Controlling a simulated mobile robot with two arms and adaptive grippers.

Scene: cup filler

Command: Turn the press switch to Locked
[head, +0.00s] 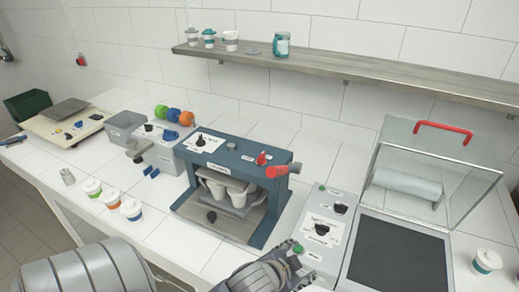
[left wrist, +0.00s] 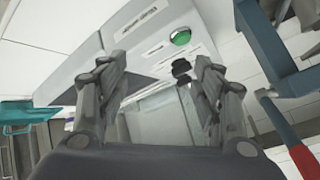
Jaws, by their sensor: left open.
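The blue press (head: 228,150) stands mid-counter with white cups (head: 215,188) inside its frame. On its top are a black knob (head: 200,141) on a white label plate, a red knob (head: 262,158) and a red-handled lever (head: 285,170) at the right end. I cannot read the knob positions. My left gripper (head: 284,266) is low in the head view, in front of the grey control box, right of the press. In the left wrist view, its open, empty fingers (left wrist: 160,72) are apart, with a green button (left wrist: 180,38) and black knob (left wrist: 182,69) beyond. My right gripper is not visible.
The grey control box (head: 312,255) carries black knobs and green buttons. A clear cover with a red handle (head: 444,127) stands right. Several lidded cups (head: 110,198) stand left of the press. A wooden shelf (head: 350,75) runs along the wall.

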